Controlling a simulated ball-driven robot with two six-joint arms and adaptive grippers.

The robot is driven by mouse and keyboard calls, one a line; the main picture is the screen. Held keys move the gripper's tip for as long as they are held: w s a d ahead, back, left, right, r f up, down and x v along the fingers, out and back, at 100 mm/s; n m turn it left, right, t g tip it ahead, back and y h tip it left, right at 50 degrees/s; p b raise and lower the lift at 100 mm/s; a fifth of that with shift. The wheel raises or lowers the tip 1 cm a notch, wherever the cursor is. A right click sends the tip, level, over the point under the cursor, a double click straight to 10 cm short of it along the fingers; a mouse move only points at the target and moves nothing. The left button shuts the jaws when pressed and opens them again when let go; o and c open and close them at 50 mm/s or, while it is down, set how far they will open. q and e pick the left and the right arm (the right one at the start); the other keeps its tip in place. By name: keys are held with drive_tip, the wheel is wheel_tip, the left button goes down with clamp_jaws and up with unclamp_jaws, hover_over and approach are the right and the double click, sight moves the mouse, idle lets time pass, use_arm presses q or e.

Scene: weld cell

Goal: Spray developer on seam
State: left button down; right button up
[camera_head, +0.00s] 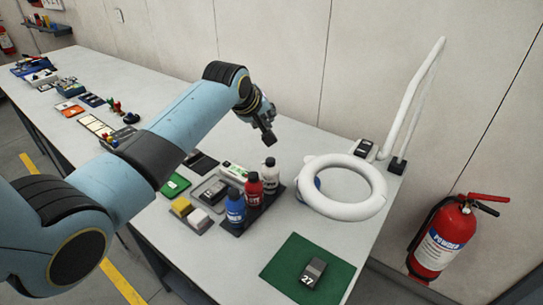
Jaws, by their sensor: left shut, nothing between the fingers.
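A blue bottle (235,207), a red bottle (253,189) and a white bottle with a black cap (269,177) stand upright in a row in a dark tray (264,208). Their labels are too small to read; I cannot tell for sure which one is developer. A small dark metal block marked 27 (313,273) lies on a green mat (283,266) at the front right of the table; no seam can be made out on it. My left gripper (268,138) is shut and empty, above the table behind the bottles. My right gripper is not in view.
A ring-shaped white magnifier lamp (343,210) hangs over the table right of the bottles. Yellow and white blocks (181,207) lie left of them. A fire extinguisher (438,239) is beyond the right edge. More small items lie along the table's far left.

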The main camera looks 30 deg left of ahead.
use_arm(q)
drive_tip(key=b, duration=0.7)
hover_over(268, 159)
wheel_tip(268, 159, down, 7)
drive_tip(key=shift+s, duration=0.1)
drive_tip(key=shift+f, duration=0.85)
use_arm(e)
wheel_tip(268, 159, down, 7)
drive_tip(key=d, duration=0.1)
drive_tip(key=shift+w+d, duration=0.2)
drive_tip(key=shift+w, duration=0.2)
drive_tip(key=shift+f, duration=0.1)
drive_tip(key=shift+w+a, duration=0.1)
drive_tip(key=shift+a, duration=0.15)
